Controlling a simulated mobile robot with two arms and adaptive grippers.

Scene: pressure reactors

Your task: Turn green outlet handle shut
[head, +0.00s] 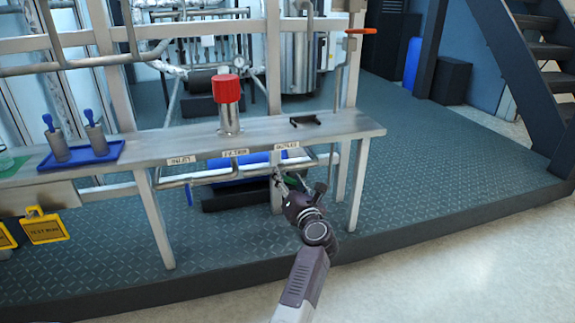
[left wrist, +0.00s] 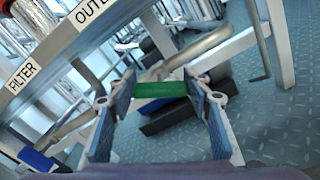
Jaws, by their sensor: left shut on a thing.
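The green outlet handle (left wrist: 162,90) shows in the left wrist view as a short green bar lying between the two fingers of my left gripper (left wrist: 158,80). A bent grey pipe (left wrist: 195,52) runs just behind it. In the head view, my left gripper (head: 284,181) is under the bench's front edge, below the "OUTLET" label (head: 286,146). Only a small piece of the green handle (head: 294,182) shows there, partly hidden by the gripper. The handle's exact angle against its pipe is hard to tell. My right gripper is not in view.
The metal bench (head: 350,124) carries a red-capped filter housing (head: 227,90), a black bracket (head: 305,120) and a blue tray (head: 82,156). An orange handle (head: 362,31) sits higher up. A bench leg (head: 358,185) stands right of my gripper. Open floor lies in front.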

